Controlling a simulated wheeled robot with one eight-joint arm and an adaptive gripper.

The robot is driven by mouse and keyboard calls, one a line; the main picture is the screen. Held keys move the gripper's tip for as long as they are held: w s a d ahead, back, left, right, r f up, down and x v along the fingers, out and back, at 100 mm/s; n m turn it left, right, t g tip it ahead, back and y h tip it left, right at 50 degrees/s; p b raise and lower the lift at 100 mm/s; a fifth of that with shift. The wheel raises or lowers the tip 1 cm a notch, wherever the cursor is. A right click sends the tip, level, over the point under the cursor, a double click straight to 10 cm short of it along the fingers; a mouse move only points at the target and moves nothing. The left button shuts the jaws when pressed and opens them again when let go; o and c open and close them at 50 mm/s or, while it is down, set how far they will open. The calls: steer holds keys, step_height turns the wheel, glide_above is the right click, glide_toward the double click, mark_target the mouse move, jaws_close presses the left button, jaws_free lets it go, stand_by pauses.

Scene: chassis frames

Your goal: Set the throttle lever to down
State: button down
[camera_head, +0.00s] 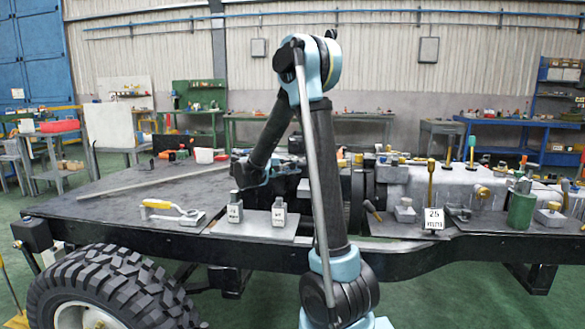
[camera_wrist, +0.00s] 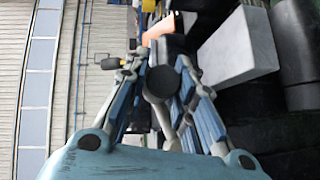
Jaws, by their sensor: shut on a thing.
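My gripper (camera_wrist: 160,85) fills the lower middle of the wrist view, its blue and grey fingers closed in around a dark round knob (camera_wrist: 158,82). The lever cannot be made out there.
An orange handle (camera_wrist: 160,29) and a pale grey block (camera_wrist: 238,48) lie just beyond the fingers. Two small labelled blocks (camera_head: 279,212) stand at the chassis' near edge. A yellow-handled clamp (camera_head: 170,209) lies left; a "25 mm" sign (camera_head: 434,218) stands right.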

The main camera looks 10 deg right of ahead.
steer(key=shift+d+f+m+y, duration=0.2)
steer(key=shift+f+m+y, duration=0.5)
steer(key=shift+f+y, duration=0.15)
steer(key=shift+f+m+g+y, duration=0.3)
steer(key=shift+f+m+y, duration=0.6)
steer(key=shift+y, duration=0.25)
steer(key=shift+f, duration=0.1)
steer(key=c, duration=1.3)
jaws_free()
steer(key=shift+c, duration=0.2)
steer(key=shift+s+a, duration=0.1)
steer(key=v, duration=1.1)
steer(key=shift+s+a, duration=0.15)
steer(key=shift+a, duration=0.1)
